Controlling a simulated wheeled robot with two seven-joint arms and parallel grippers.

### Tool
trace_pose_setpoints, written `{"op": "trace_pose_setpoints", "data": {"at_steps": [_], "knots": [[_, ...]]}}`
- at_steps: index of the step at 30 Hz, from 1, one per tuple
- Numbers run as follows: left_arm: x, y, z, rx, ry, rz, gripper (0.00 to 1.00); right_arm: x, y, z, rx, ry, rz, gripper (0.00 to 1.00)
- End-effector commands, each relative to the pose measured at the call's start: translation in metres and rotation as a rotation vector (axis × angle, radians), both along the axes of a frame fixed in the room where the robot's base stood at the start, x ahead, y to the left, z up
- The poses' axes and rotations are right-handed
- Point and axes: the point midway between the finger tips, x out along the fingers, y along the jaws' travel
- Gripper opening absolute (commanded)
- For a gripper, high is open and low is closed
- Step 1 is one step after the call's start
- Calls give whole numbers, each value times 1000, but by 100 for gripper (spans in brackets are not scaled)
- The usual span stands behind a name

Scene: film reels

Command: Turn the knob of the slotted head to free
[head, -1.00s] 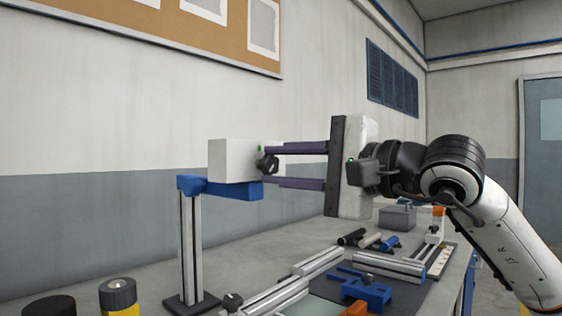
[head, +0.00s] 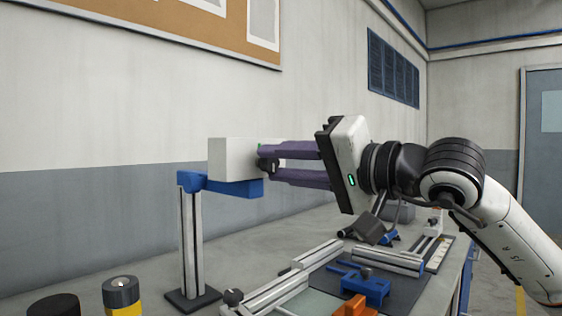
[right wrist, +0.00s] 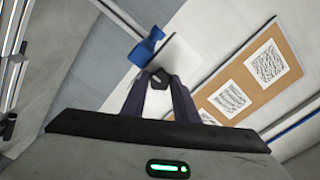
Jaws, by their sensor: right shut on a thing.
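The slotted head is a white box (head: 228,160) on a blue bracket (head: 236,188) at the top of an upright metal post (head: 191,245). Its dark knob (head: 268,165) is on the right side of the box, with a small green mark just above it. My right gripper (head: 266,163) comes from the right and its two purple fingers are shut on the knob. The right wrist view shows the dark knob (right wrist: 158,77) between the fingertips, with the blue bracket (right wrist: 148,46) beyond. The knob is partly hidden by the fingers. My left gripper is not in view.
Below, the grey bench holds a rail fixture (head: 300,278) with blue clamps (head: 366,286) and an orange part. A black-and-yellow canister (head: 121,296) and a dark round cap (head: 53,305) stand at the front left. The wall lies behind the head.

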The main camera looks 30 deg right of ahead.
Motion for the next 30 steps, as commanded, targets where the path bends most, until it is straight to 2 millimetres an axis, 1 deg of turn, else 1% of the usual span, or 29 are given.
{"op": "trace_pose_setpoints", "data": {"at_steps": [7, 17, 18, 21, 30], "knots": [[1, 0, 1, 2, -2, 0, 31, 0, 0, -1, -31, -9, 1, 5], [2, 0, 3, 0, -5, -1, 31, 0, 0, -1, -32, -10, 0, 5], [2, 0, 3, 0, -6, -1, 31, 0, 0, -1, -32, -10, 0, 32], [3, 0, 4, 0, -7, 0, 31, 0, 0, -1, -31, -9, 0, 46], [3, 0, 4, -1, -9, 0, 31, -1, -1, 0, -30, -9, -1, 46]]}}
